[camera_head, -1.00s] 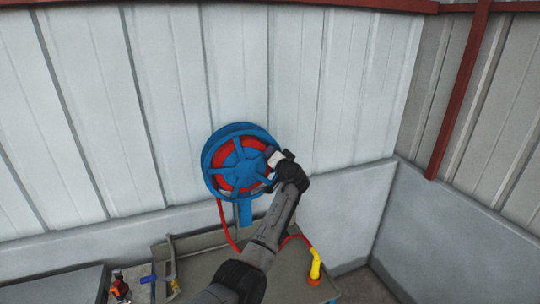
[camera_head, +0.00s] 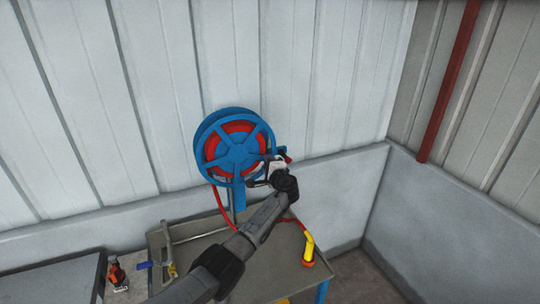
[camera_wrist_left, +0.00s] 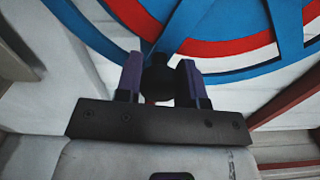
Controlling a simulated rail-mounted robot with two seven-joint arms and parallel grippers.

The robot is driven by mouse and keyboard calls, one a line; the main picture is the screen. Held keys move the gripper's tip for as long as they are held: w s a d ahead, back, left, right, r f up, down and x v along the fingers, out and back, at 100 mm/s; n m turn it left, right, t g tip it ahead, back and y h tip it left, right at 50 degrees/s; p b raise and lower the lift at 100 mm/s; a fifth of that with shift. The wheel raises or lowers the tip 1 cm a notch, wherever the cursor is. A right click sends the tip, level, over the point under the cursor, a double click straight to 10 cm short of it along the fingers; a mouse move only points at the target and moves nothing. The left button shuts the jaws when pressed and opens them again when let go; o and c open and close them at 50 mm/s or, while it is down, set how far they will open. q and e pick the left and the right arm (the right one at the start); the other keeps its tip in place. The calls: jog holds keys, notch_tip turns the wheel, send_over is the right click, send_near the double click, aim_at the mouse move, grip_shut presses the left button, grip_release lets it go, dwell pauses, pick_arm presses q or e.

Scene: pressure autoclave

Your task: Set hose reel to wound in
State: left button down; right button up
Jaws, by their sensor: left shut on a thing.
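The hose reel (camera_head: 236,150) is a blue spoked wheel with red hose wound inside, standing on a blue post against the wall. A length of red hose (camera_head: 221,206) hangs from its left side to the table, and red hose shows again right of my arm, leading towards a yellow nozzle (camera_head: 308,247). My left gripper (camera_head: 266,170) is at the reel's lower right rim. In the left wrist view, my left gripper (camera_wrist_left: 160,82) is shut on a dark round knob (camera_wrist_left: 158,72) in front of the blue and red wheel. My right gripper is not in view.
A grey table (camera_head: 275,272) stands below the reel, with a clamp-like tool (camera_head: 168,250) on its left. An orange and black tool (camera_head: 116,275) lies on a surface further left. Grey wall panels close off the back and right; floor shows at lower right.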

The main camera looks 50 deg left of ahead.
aim_at(244, 178)
pick_arm(q)
jog(key=s+f+m+p, duration=0.1)
jog(key=m, duration=0.1)
jog(key=s+f+m+p, duration=0.1)
jog(key=f+m+p, duration=0.1)
jog(key=s+a+f+m+p, duration=0.1)
jog(key=s+m+p, duration=0.1)
jog(key=shift+s+f, duration=0.1)
jog(key=shift+f, duration=0.15)
jog(key=m+p, duration=0.1)
jog(key=s+m+p, duration=0.1)
jog(key=s+f+m+p, duration=0.1)
jog(key=shift+s+a+f, duration=0.1)
jog(key=shift+s+a, duration=0.1)
jog(key=shift+a, duration=0.1)
jog(key=shift+s+a+f+m+p, duration=0.1)
jog(key=shift+s+f+m+p, duration=0.1)
jog(key=shift+s+m+p, duration=0.25)
jog(key=shift+s+a+f+m+p, duration=0.15)
jog(key=shift+s+m+p, duration=0.2)
jog(key=shift+m, duration=0.2)
jog(key=c, duration=0.8)
grip_release()
jog(key=shift+s, duration=0.15)
jog(key=shift+o, duration=0.2)
jog(key=shift+d, duration=0.1)
